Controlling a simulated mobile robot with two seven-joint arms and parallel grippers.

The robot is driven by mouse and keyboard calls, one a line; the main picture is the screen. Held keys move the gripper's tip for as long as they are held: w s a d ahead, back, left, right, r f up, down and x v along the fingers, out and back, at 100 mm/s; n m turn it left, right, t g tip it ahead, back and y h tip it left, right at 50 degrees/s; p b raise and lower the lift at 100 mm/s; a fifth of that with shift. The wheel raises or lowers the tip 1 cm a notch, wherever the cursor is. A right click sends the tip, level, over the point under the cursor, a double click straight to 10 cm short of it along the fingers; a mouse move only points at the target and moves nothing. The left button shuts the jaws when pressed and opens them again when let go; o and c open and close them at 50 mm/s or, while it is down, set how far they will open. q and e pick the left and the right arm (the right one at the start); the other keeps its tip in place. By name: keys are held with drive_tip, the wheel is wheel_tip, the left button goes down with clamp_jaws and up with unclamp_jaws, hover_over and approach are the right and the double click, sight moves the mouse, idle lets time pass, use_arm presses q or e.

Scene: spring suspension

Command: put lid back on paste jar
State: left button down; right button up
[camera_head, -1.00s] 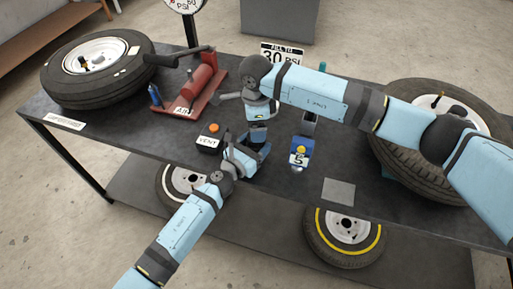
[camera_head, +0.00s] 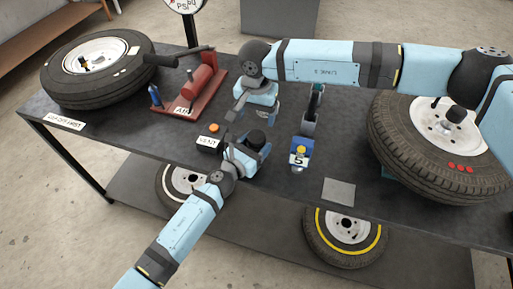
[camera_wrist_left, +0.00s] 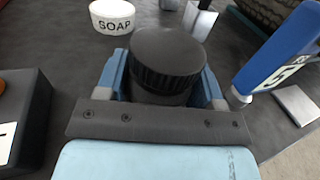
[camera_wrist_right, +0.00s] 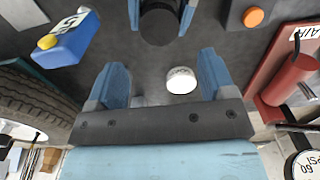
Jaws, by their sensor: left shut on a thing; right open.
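The paste jar (camera_wrist_left: 160,97) is dark and upright between the fingers of my left gripper (camera_wrist_left: 163,88), which is shut on it. Its black ridged lid (camera_wrist_left: 168,58) sits on top of the jar and looks about level; I cannot tell how tightly it is seated. The lid also shows in the head view (camera_head: 257,138) and at the top of the right wrist view (camera_wrist_right: 160,22). My right gripper (camera_wrist_right: 162,78) is open and empty, behind the jar and apart from the lid.
A white soap tub (camera_wrist_left: 112,16) stands behind the jar. A black box with an orange button (camera_head: 208,143) is left of it, and a blue bottle marked 5 (camera_head: 299,152) is right. A red air stand (camera_head: 195,88) and tyres (camera_head: 97,68) stand on the bench.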

sight(256, 136)
drive_tip(key=shift+f, duration=0.1)
wheel_tip(256, 136, down, 8)
drive_tip(key=shift+r, duration=0.1)
idle(0.6)
drive_tip(key=c, duration=0.9)
drive_tip(key=shift+m, duration=1.6)
drive_tip(key=shift+c, duration=0.2)
drive_tip(key=o, duration=1)
drive_tip(key=shift+r, duration=0.1)
